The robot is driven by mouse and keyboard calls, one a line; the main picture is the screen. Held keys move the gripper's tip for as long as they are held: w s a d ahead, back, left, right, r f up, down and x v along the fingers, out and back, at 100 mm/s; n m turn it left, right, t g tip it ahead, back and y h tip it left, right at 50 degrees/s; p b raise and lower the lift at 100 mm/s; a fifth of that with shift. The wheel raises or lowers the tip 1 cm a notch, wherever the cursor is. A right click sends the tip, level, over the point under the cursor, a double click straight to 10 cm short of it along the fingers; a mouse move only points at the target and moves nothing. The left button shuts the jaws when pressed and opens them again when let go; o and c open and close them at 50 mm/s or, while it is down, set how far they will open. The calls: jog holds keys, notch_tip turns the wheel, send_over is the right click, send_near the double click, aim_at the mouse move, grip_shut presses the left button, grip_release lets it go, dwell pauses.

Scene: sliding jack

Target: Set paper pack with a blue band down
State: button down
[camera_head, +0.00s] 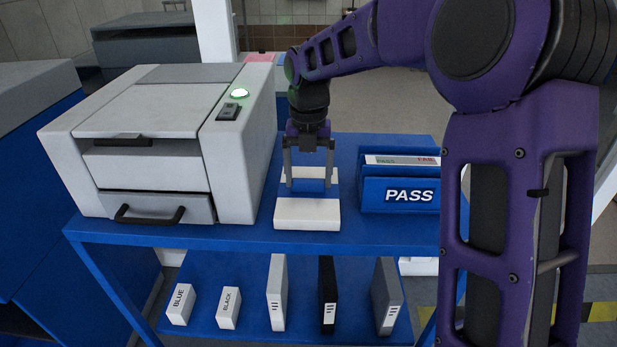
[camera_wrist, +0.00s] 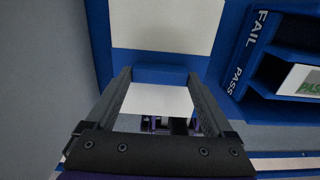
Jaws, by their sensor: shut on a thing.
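The paper pack (camera_head: 307,214) is white with a blue band across its middle. In the head view it lies flat at the blue table top, between the printer and the PASS tray; I cannot tell whether a small gap is under it. My gripper (camera_head: 311,187) points down over it, with one finger on each side at the band, and is shut on the pack. In the wrist view the pack (camera_wrist: 165,25) fills the upper middle, and its band runs between the fingertips of my gripper (camera_wrist: 160,75). The fingers hide parts of its sides.
A grey-white printer (camera_head: 150,140) with a green-lit button stands close on the left. A blue tray (camera_head: 398,195) marked PASS stands on the right, holding papers. The blue table (camera_head: 250,237) has a narrow bare front strip. Several boxes stand on the lower shelf (camera_head: 205,270).

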aim_at(308, 180)
jog(key=shift+f, duration=0.15)
grip_release()
notch_tip(308, 180, up, 12)
jog(key=p, duration=0.2)
dwell(0.4)
